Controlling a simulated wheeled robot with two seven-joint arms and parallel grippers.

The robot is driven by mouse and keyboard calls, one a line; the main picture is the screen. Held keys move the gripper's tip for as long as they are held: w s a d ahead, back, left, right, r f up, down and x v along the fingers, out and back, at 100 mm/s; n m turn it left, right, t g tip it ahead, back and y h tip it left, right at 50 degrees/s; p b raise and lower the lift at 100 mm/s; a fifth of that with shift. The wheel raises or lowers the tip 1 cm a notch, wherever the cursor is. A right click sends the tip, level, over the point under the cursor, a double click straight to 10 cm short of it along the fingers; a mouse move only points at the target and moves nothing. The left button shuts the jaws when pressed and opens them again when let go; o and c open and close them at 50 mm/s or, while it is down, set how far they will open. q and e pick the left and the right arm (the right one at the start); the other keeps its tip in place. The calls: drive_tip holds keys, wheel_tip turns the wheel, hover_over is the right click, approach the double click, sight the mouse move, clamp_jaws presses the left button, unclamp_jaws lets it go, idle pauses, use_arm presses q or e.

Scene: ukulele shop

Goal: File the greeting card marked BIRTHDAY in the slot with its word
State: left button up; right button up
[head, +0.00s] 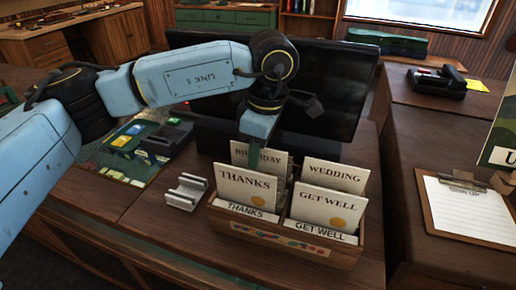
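The cream card marked BIRTHDAY (240,155) stands upright in the back left of the wooden card box (290,246), behind the THANKS card (246,190). My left gripper (254,158) points down from above at the BIRTHDAY card. Its dark green finger covers the middle letters of the word. Only one finger shows clearly, so I cannot tell whether it grips the card. The WEDDING card (333,173) stands at the back right and the GET WELL card (328,207) at the front right. The rear slot labels are hidden. My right gripper is not in view.
A dark monitor (340,85) stands close behind the box. A small pale metal holder (186,191) lies left of it. A clipboard (468,210) with a sheet lies on the right counter. Bare counter shows in front of the holder.

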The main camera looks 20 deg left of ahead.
use_arm(q)
wheel_tip(320, 180, up, 13)
drive_tip(key=d, duration=0.1)
drive_tip(key=shift+d+r, duration=0.15)
drive_tip(key=shift+d, duration=0.15)
drive_tip(key=shift+s, duration=0.1)
idle(0.3)
